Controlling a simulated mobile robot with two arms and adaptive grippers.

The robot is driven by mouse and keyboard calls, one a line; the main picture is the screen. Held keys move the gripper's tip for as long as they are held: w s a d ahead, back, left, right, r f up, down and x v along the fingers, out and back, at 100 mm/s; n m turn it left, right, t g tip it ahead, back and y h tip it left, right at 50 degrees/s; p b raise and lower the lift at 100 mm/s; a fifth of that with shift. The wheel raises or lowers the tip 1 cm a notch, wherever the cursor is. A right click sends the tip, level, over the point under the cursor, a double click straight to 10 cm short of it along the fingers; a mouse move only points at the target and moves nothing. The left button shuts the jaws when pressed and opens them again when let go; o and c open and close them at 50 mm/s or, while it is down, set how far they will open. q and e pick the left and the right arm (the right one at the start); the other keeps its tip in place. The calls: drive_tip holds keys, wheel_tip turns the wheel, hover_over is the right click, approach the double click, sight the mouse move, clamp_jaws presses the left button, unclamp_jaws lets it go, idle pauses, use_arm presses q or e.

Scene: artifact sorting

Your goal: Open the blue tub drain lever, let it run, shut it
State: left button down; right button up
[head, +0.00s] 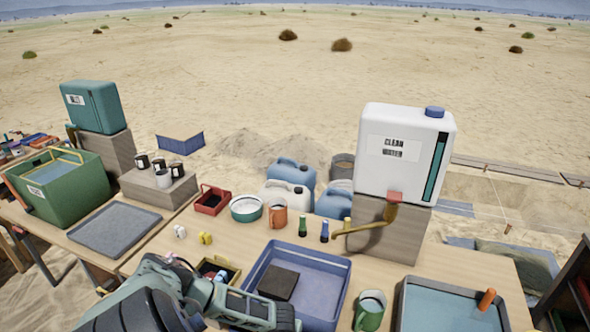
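A blue tub (335,287) stands on the table in the lower middle of the head view, with a dark flat block (279,283) inside. No drain lever shows on the parts of this tub in view; its front left is partly covered by my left arm. My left gripper (285,316) is at the bottom, at the tub's front left corner. Whether it touches the tub, and whether its fingers are open, I cannot tell. My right gripper is not in view. A grey tray with bluish water (432,318) at the lower right has an orange lever (487,299) on it.
A white water container (385,175) with a brass tap (385,218) stands on a block at the right. Small bottles (303,226), a red bin (212,200) and a green tub (70,200) stand farther back and left.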

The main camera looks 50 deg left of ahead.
use_arm(q)
drive_tip(key=shift+d, duration=0.1)
drive_tip(key=c, duration=1.7)
unclamp_jaws()
drive_tip(key=shift+c, duration=0.2)
wheel_tip(320, 180, up, 8)
drive_tip(key=s, duration=0.1)
drive_tip(key=shift+s+d, duration=0.15)
drive_tip(key=shift+d, duration=0.3)
drive_tip(key=shift+f, duration=0.15)
drive_tip(key=shift+c, duration=0.5)
